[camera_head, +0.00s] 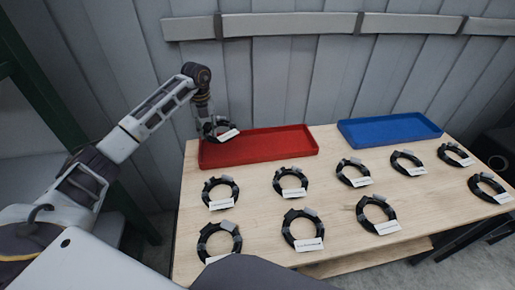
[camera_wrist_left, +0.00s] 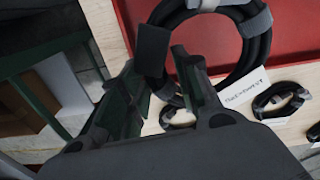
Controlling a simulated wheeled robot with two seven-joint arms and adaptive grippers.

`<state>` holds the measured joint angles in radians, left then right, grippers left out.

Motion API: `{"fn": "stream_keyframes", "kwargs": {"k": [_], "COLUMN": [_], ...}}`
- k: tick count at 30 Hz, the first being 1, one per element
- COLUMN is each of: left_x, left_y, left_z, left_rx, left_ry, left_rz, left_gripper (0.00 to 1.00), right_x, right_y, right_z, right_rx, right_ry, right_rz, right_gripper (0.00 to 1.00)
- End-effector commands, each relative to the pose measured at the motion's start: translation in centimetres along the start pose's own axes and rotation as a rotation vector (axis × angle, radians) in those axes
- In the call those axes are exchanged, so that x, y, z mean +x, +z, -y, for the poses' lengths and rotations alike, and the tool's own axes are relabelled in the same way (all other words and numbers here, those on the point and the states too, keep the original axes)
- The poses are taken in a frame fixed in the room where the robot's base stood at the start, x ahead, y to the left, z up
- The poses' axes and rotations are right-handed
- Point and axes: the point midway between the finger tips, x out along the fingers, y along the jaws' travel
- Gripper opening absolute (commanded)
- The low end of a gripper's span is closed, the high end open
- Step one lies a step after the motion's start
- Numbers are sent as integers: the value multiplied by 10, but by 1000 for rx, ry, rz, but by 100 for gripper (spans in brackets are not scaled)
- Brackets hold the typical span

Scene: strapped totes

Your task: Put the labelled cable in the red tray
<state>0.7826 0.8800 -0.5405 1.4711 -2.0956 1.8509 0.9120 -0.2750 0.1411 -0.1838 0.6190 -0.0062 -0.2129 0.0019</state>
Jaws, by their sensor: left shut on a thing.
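My left gripper (camera_head: 207,122) is shut on a coiled black cable (camera_head: 217,128) with grey straps and a white label. It holds the cable at the left end of the red tray (camera_head: 270,146). In the left wrist view the gripper (camera_wrist_left: 170,75) grips the cable (camera_wrist_left: 262,45), its label (camera_wrist_left: 243,88) shows print too small to read surely, and the red tray (camera_wrist_left: 295,40) lies behind it. Whether the cable touches the tray, I cannot tell. My right gripper is not in view.
Several similar labelled cable coils, such as one (camera_head: 291,181) in the middle, lie on the wooden table (camera_head: 262,220) in front of the trays. A blue tray (camera_head: 390,128) stands at the back right and looks empty. A grey panelled wall (camera_head: 300,75) rises behind the table.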

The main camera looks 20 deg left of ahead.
Motion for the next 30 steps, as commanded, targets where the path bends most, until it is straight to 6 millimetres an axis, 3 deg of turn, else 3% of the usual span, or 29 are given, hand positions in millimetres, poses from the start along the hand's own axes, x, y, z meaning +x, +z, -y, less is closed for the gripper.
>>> {"fn": "stream_keyframes", "kwargs": {"k": [10, 30], "left_x": [-1, 1], "left_y": [0, -1], "left_z": [-2, -2], "left_rx": [-152, -238], "left_ry": [-1, -1], "left_rz": [1, 1], "left_gripper": [0, 0], "right_x": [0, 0], "right_y": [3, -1], "right_z": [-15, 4], "right_rx": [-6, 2], "right_ry": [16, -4], "right_rz": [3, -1], "right_gripper": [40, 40]}}
